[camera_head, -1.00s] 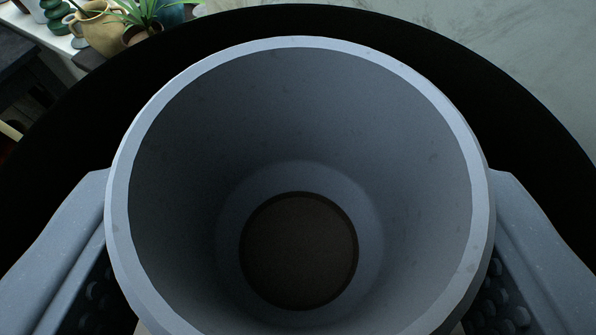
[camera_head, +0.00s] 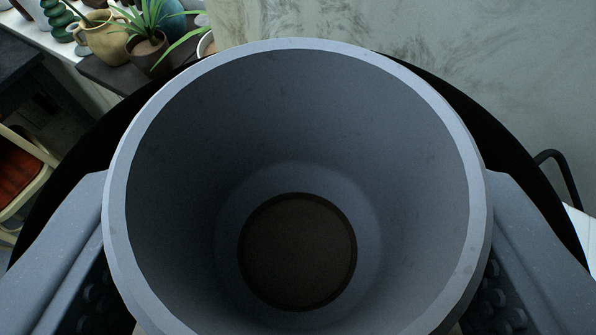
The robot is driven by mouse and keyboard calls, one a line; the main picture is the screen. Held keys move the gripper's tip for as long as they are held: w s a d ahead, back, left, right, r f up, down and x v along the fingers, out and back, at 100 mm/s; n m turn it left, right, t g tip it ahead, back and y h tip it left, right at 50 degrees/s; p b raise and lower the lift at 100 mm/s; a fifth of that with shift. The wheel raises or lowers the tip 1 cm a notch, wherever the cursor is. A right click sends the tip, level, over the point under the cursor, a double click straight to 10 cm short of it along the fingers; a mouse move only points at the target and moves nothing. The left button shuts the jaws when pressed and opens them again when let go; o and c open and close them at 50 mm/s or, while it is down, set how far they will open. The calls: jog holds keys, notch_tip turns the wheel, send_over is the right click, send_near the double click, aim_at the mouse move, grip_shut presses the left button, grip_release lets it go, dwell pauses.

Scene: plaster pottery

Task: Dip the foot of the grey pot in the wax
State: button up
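The grey pot (camera_head: 300,110) fills the middle of the view, seen from above into its open mouth. A round, darker brown area (camera_head: 298,252) shows at its bottom. My gripper (camera_head: 297,215) has one grey finger on each side of the pot, both against its outer wall, so it is shut on the pot. The outside of the foot is hidden below the rim. A large round black surface (camera_head: 78,205) lies behind and below the pot; I cannot tell whether it holds the wax.
A shelf at the upper left holds a tan jug (camera_head: 103,38), a potted plant (camera_head: 148,45) and other vessels. A chair with a red seat (camera_head: 18,172) stands at the left. A pale marbled wall (camera_head: 480,75) fills the upper right. A black curved tube (camera_head: 562,170) is at the right.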

jog(key=shift+r, duration=0.1)
dwell(0.4)
notch_tip(320, 180, up, 8)
jog(key=p, duration=0.3)
jog(key=shift+r, duration=0.2)
dwell(0.6)
dwell(0.5)
